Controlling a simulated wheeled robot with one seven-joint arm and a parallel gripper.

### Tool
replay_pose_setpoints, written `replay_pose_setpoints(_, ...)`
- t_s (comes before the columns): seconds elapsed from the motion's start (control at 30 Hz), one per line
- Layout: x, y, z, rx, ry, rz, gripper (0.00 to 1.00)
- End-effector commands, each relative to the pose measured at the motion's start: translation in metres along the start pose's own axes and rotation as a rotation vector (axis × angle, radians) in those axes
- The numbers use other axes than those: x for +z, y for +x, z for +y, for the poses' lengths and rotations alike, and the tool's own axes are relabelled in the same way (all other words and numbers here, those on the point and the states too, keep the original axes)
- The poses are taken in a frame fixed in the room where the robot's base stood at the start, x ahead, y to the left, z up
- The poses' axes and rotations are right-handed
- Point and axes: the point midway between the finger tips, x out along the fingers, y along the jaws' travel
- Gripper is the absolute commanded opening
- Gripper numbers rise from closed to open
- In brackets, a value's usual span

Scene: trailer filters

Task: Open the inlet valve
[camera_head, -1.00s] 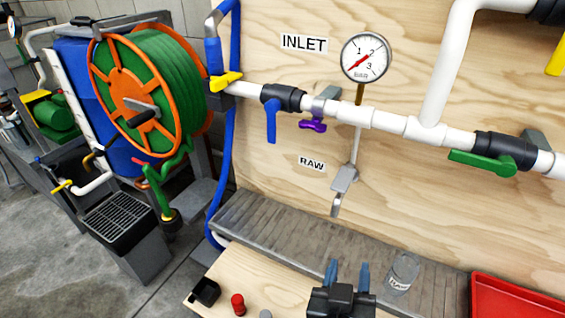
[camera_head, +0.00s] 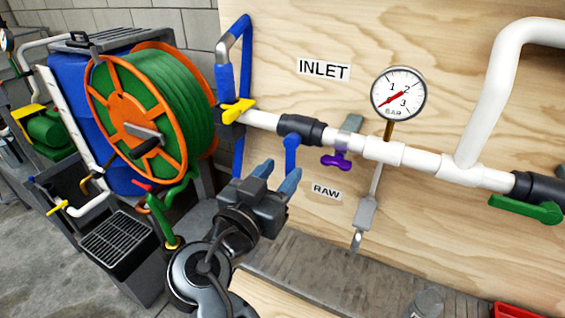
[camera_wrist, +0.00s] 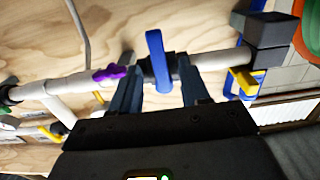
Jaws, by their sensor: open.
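The blue valve handle (camera_head: 291,147) hangs straight down from a dark valve body (camera_head: 301,130) on the white pipe, crosswise to the pipe. The INLET label (camera_head: 323,69) is on the board above it. My gripper (camera_head: 279,174) is raised just below and in front of the blue handle, its lower end partly overlapped by a finger in the head view. In the wrist view the handle (camera_wrist: 157,60) stands between the two open blue fingers of my gripper (camera_wrist: 157,85), with room on both sides. I cannot tell whether any finger touches it.
A yellow handle (camera_head: 238,110) is at the pipe's left end. A purple handle (camera_head: 336,160) hangs close to the right, and a green handle (camera_head: 526,208) is farther right. A pressure gauge (camera_head: 398,94) stands above the pipe. A hose reel (camera_head: 135,110) is at left.

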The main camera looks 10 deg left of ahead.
Motion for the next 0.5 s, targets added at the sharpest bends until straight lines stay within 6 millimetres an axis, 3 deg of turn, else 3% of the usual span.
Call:
replay_pose_setpoints(0.2,-0.001,0.020,0.000,0.000,0.001,0.000,0.46)
replay_pose_setpoints(0.5,0.000,0.022,0.000,-0.001,0.000,0.000,0.46)
